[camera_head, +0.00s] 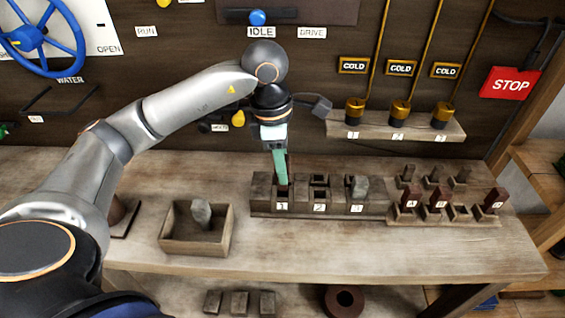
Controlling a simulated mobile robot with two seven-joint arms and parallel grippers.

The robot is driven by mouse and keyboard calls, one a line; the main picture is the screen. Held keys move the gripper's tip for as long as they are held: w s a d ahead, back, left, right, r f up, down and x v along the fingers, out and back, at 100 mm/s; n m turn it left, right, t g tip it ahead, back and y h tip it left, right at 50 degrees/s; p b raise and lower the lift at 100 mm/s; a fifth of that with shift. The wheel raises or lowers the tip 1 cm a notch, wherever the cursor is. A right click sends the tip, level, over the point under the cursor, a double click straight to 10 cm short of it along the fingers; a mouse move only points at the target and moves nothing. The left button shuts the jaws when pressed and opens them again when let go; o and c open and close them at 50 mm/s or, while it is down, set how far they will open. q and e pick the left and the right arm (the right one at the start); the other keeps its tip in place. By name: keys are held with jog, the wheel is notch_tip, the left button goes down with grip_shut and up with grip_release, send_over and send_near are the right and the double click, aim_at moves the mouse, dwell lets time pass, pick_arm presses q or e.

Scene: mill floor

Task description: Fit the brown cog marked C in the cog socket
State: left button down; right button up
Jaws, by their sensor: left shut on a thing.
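My left gripper (281,172) points down at the socket numbered 1 (283,208) in the dark wooden block on the bench. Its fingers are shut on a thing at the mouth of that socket. It looks like a dark brown cog, but fingers and socket hide most of it and I cannot read its mark. Sockets 2 (319,208) and 3 (356,208) are beside it; 2 looks empty and a grey piece stands at 3. The rack (402,218) at right holds several brown pieces, with an empty place in its front row. My right gripper is not in view.
An open wooden box (176,248) with a grey lump (201,212) stands on the bench left of the sockets. A shelf (385,126) with several brass-coloured weights hangs behind. A red STOP sign (510,84) is at upper right. The bench front (330,248) is clear.

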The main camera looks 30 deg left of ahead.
aim_at(283, 188)
pick_arm(q)
jog(key=shift+f+b, duration=0.6)
jog(key=shift+f, duration=0.4)
jog(key=shift+f+b, duration=0.4)
jog(key=shift+f, duration=0.05)
jog(key=shift+f+b, duration=0.4)
jog(key=shift+f, duration=0.1)
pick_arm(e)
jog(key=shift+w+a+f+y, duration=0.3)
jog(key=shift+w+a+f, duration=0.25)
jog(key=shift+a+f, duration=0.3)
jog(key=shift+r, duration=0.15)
pick_arm(q)
jog(key=c, duration=0.6)
grip_release()
